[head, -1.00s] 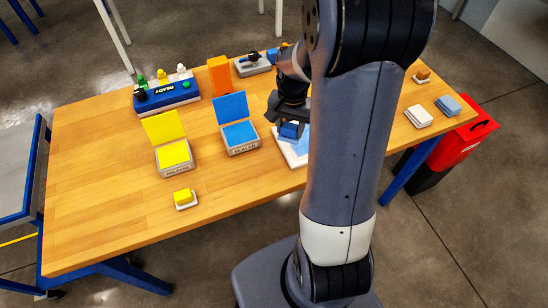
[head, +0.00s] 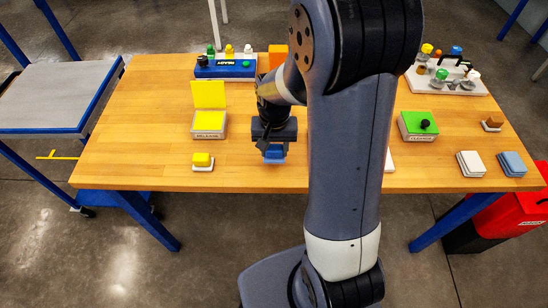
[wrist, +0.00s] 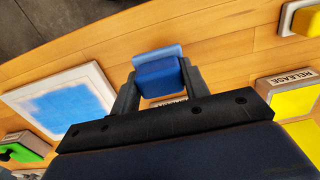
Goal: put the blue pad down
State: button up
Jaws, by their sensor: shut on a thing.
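My gripper (head: 274,148) is shut on the blue pad (head: 274,156), near the front edge of the wooden table. In the wrist view the blue pad (wrist: 158,74) sits between the two fingers. I cannot tell whether it touches the table. A white tile with a blue patch (wrist: 66,101) lies to the left in the wrist view. In the head view only a white sliver of it (head: 389,162) shows beside my arm. The blue sealer box is hidden behind my arm in the head view.
The yellow pad (head: 202,160) rests on a white base left of my gripper. The yellow release box (head: 209,122) stands behind it. At the right are a green box (head: 418,125), white pieces (head: 470,163) and blue-grey pieces (head: 512,163).

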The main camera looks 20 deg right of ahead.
aim_at(274, 158)
jog(key=shift+f, duration=2.2)
jog(key=o, duration=1)
jog(key=shift+f, duration=0.1)
jog(key=shift+c, duration=0.2)
notch_tip(274, 158, up, 12)
jog(key=shift+r, duration=0.15)
notch_tip(274, 158, down, 12)
jog(key=shift+f, duration=0.1)
jog(key=shift+r, duration=0.8)
